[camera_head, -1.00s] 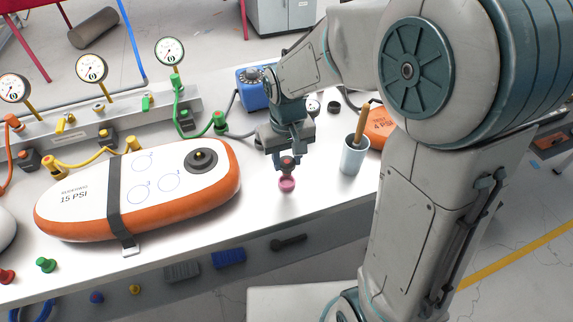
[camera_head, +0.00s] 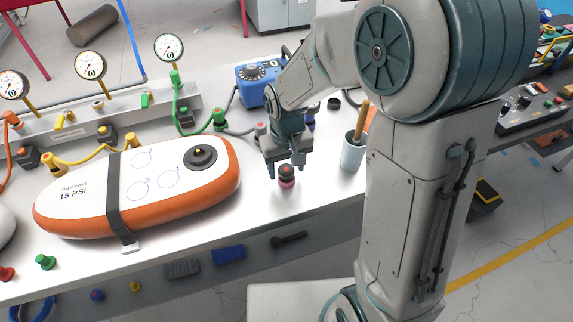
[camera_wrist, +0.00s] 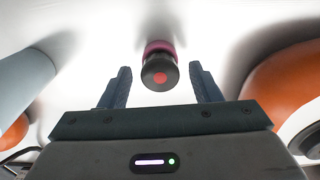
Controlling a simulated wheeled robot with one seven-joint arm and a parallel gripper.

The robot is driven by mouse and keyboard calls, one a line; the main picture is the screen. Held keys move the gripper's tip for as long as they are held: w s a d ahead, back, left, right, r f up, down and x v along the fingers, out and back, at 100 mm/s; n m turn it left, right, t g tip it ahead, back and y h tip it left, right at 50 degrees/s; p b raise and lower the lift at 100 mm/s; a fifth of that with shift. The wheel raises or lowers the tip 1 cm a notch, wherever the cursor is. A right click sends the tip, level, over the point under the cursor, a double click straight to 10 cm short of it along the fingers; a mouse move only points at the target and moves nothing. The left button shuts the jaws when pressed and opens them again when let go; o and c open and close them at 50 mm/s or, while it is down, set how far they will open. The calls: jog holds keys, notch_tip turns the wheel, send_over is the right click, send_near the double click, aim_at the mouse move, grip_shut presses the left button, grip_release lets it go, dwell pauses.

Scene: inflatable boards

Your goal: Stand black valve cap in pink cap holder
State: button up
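The black valve cap (camera_head: 286,171) has a red top and stands upright on the pink cap holder (camera_head: 286,184) on the white bench. In the wrist view the cap (camera_wrist: 160,75) shows its red dot toward me, with the pink holder (camera_wrist: 157,47) behind it. My gripper (camera_head: 287,162) is open just above the cap. In the wrist view its two fingers are spread on either side, with clear gaps to the cap. How deep the cap sits in the holder is hidden.
The orange and white inflatable board (camera_head: 80,190) lies to the left. A light cup (camera_head: 352,155) with a wooden-handled tool stands close on the right. A blue box (camera_head: 255,85) with a dial stands behind. The bench's front edge (camera_head: 270,218) is near.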

aim_at(286, 170)
notch_tip(286, 170, up, 12)
jog(key=s+d+m+t, duration=0.2)
jog(key=s+d+m, duration=0.1)
jog(key=s+d, duration=0.9)
jog(key=shift+r+t+p, duration=0.4)
jog(key=shift+r+p, duration=0.05)
jog(key=shift+r+p, duration=0.3)
jog(key=shift+r, duration=0.05)
dwell(1.2)
